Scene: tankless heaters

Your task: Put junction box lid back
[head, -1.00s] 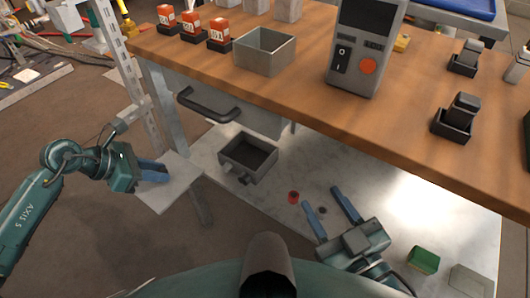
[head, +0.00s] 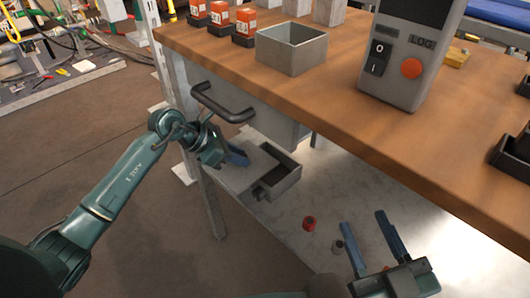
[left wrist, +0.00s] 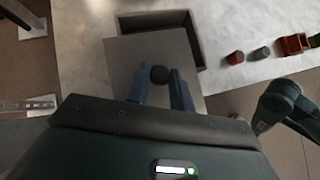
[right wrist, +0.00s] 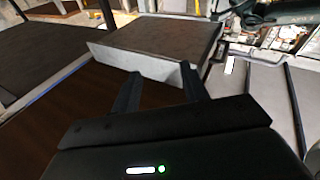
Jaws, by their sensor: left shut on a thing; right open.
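The junction box lid (head: 233,181) is a flat grey square plate with a dark round knob (left wrist: 160,74). My left gripper (head: 238,156) is shut on the lid, with its blue fingers on either side of the knob in the left wrist view. The junction box (head: 286,187) is an open grey box with a dark inside, on the pale lower shelf. In the head view the lid overlaps its left side; in the left wrist view (left wrist: 198,35) the lid hides most of the opening. I cannot tell whether they touch. My right gripper (head: 375,232) is open and empty, right of the box.
The wooden table (head: 330,90) with a dark drawer handle (head: 222,106) overhangs the shelf (head: 335,185) behind the box. A red cylinder (head: 309,223) and a grey one (head: 338,247) stand between the box and my right gripper. A table leg (head: 212,205) stands near my left arm.

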